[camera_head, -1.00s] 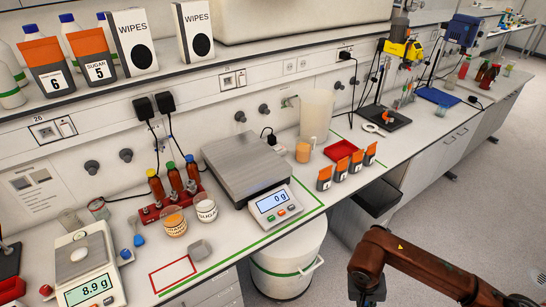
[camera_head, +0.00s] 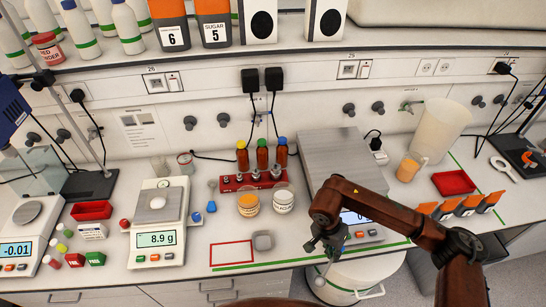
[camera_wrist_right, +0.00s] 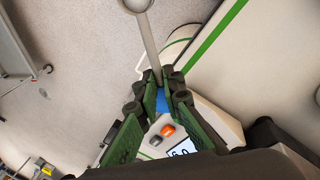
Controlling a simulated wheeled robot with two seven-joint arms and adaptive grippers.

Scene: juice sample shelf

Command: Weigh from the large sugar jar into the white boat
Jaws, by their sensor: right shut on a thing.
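My right gripper (camera_head: 328,250) is shut on a grey scoop with a blue handle; the scoop (camera_head: 321,275) hangs over the bench's front edge. The right wrist view shows the scoop (camera_wrist_right: 148,35) gripped by its blue part. A white-lidded jar (camera_head: 283,201), its label hard to read, stands beside an orange jar (camera_head: 248,204). A small white rounded dish (camera_head: 157,203), perhaps the boat, sits on the pan of the left balance (camera_head: 157,239), which reads 8.9 g. A grey dish-like piece (camera_head: 263,241) lies near the front edge. My left gripper is out of view.
A rack (camera_head: 248,180) with several bottles stands behind the jars. A large scale (camera_head: 340,165) is behind my right arm. A red outlined rectangle (camera_head: 232,253) on the bench is empty. Another balance (camera_head: 22,247) reads -0.01. Orange-topped bins (camera_head: 468,204) stand at the right.

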